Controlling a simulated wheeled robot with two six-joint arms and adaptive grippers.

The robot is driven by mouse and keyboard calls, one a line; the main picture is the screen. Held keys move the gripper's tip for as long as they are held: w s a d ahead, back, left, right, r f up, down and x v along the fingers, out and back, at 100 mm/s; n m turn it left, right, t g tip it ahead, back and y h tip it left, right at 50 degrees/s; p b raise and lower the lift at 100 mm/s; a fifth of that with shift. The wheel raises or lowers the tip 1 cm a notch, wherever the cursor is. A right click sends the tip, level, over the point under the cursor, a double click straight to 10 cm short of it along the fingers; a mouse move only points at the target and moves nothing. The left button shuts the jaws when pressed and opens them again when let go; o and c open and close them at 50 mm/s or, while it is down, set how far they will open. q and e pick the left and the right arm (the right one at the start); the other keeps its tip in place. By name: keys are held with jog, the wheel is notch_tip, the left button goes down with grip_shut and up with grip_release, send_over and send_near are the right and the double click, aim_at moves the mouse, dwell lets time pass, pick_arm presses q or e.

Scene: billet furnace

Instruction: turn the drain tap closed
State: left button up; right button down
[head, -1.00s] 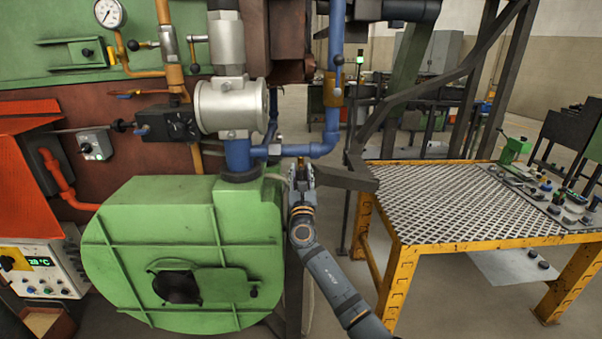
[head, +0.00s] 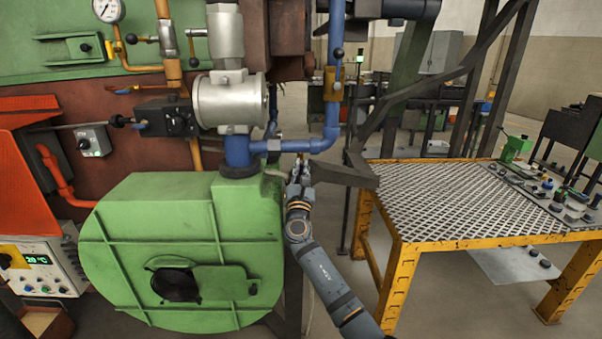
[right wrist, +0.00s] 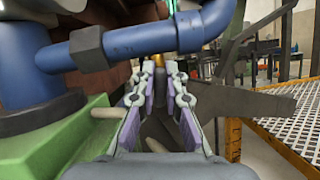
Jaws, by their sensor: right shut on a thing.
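The drain tap (right wrist: 158,63) shows as a small brass-coloured fitting just below the blue pipe. Only a little of it is visible, and its handle is mostly hidden by my fingers. It also shows in the head view (head: 300,157) as a small brass spot above the fingertips. My right gripper (head: 300,173) reaches up to it from below, right of the green blower housing. In the right wrist view the fingertips (right wrist: 160,72) close together at the tap, so the gripper is shut on it. My left gripper is in neither view.
The blue pipe (head: 290,147) runs just above the gripper. The green blower housing (head: 140,215) stands close on the left. A dark grey bracket (head: 345,174) lies close on the right. A yellow-framed mesh table (head: 440,243) stands further right.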

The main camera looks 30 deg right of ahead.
jog(key=m+g+b, duration=0.1)
jog(key=m, duration=0.1)
jog(key=m+g+h+b, duration=0.1)
jog(key=m, duration=0.1)
jog(key=m+g+h+b, duration=0.1)
jog(key=m, duration=0.1)
jog(key=shift+f+m, duration=0.25)
jog(key=shift+m, duration=0.05)
jog(key=m+g, duration=0.1)
jog(key=m, duration=0.1)
jog(key=m+g+b, duration=0.1)
jog(key=m, duration=0.1)
jog(key=shift+m+h, duration=0.3)
jog(key=shift+m, duration=0.1)
jog(key=m+g, duration=0.1)
jog(key=m, duration=0.2)
jog(key=shift+d+m+g+b, duration=0.1)
jog(key=shift+m+g+b, duration=0.2)
jog(key=shift+m+b, duration=0.1)
jog(key=shift+m+g+y, duration=0.5)
jog(key=shift+m+y, duration=0.1)
jog(key=shift+m, duration=1.3)
jog(key=c, duration=1.4)
grip_release()
jog(key=shift+s, duration=0.1)
